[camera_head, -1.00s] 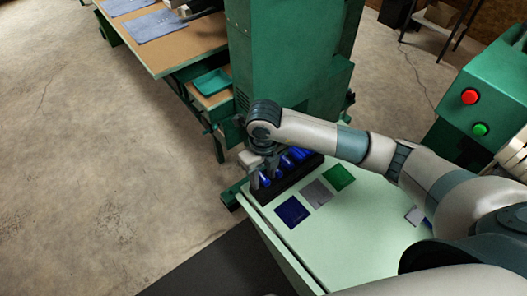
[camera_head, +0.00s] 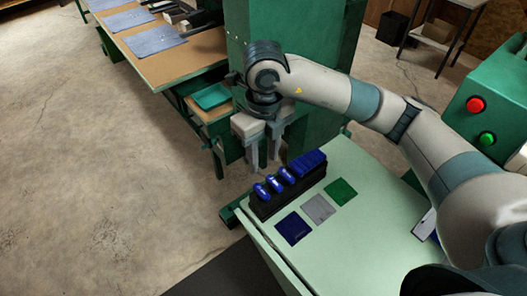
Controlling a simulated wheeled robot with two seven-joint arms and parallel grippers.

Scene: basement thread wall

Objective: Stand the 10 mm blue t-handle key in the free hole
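Blue t-handle keys stand upright in a black block (camera_head: 292,197) at the far left corner of the pale green table. Three separate blue handles show, the nearest key (camera_head: 262,191) at the left end. A wider blue piece (camera_head: 308,163), perhaps several handles close together, sits at the right end. Size marks are too small to read, so I cannot tell which is the 10 mm key. No free hole is visible. My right gripper (camera_head: 263,164) points down above and behind the block, fingers apart, with nothing seen between them. My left gripper is not in view.
Blue (camera_head: 293,228), grey (camera_head: 319,208) and green (camera_head: 341,191) squares lie in front of the block on the pale green table (camera_head: 350,245). A green machine column stands behind. A green box with red and green buttons (camera_head: 487,139) is at the right.

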